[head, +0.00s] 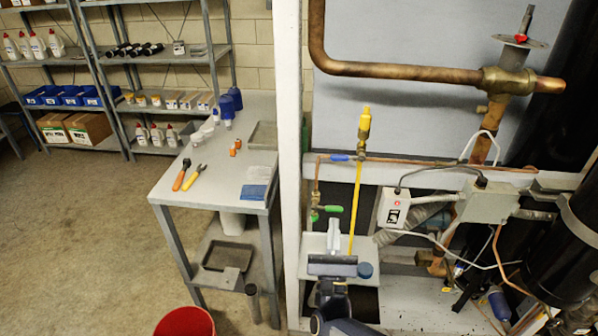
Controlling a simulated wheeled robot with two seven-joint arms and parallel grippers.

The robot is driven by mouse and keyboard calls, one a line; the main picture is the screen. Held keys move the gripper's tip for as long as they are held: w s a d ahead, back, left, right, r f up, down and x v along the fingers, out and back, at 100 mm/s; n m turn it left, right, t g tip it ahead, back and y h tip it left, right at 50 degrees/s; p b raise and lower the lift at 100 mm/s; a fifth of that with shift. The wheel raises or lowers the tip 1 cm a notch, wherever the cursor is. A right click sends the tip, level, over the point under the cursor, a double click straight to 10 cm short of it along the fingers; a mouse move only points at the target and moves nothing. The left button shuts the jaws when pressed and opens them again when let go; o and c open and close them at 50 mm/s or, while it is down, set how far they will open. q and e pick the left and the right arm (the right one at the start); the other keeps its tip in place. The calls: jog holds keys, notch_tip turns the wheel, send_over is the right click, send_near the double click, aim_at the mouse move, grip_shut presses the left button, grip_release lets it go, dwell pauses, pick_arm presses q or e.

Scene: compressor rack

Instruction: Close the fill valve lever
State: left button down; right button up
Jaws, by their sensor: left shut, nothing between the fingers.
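Several small valve handles show in the head view, and I cannot tell from labels which one is the fill valve lever. A blue lever (341,158) lies roughly level along the thin copper pipe. A green lever (333,209) sits lower, sticking out to the right from a brass valve (315,214) on a vertical copper pipe. A yellow fitting (364,126) stands upright above the pipe. My left gripper (333,224) points up, just below the green lever, apart from it as far as I can see. Its fingers are together and empty. My right gripper is not in view.
A yellow hose (355,205) hangs close to the right of my left gripper. A white post (288,150) stands to its left. A switch box (393,210) and grey box (484,202) with cables are to the right. A workbench (225,165) holds tools; a red bucket (185,322) stands in front.

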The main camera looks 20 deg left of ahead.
pick_arm(q)
jog(key=p, duration=0.3)
send_near(347, 158)
jog(key=w+a+f, duration=0.2)
jog(key=w+a, duration=0.2)
jog(key=r, duration=0.1)
jog(key=w+r+p, duration=0.1)
jog(key=r, duration=0.1)
jog(key=shift+w, duration=0.1)
jog(key=shift+w+r, duration=0.1)
jog(key=shift+r, duration=0.2)
jog(key=shift+a+r+p, duration=0.15)
jog(key=shift+r+p, duration=0.7)
jog(key=shift+p, duration=0.3)
jog(key=shift+r, duration=0.1)
